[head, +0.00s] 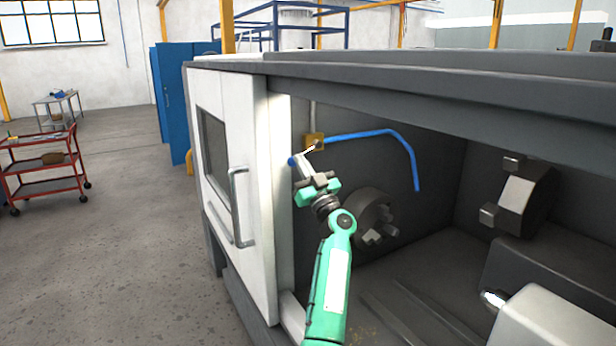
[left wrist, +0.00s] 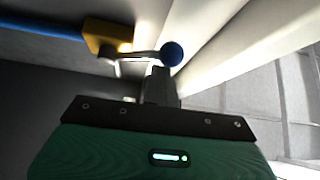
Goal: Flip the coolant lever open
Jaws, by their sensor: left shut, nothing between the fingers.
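The coolant lever (left wrist: 145,55) is a thin grey bar ending in a round blue knob (left wrist: 172,54). It comes off a yellow valve block (head: 314,141) on the machine's inner back wall. The block also shows at the upper left in the left wrist view (left wrist: 105,36). A blue coolant pipe (head: 375,133) runs right from the block and bends down. My left gripper (head: 309,165) is shut and empty, reaching into the machine opening. Its fingertips (left wrist: 160,75) are right by the knob; I cannot tell whether they touch. The right gripper is not in view.
The white sliding door (head: 262,180) with its handle (head: 238,210) stands close left of my gripper. The grey chuck (head: 373,215) is below and right. A grey turret (head: 522,195) is farther right. The middle of the machine interior is open.

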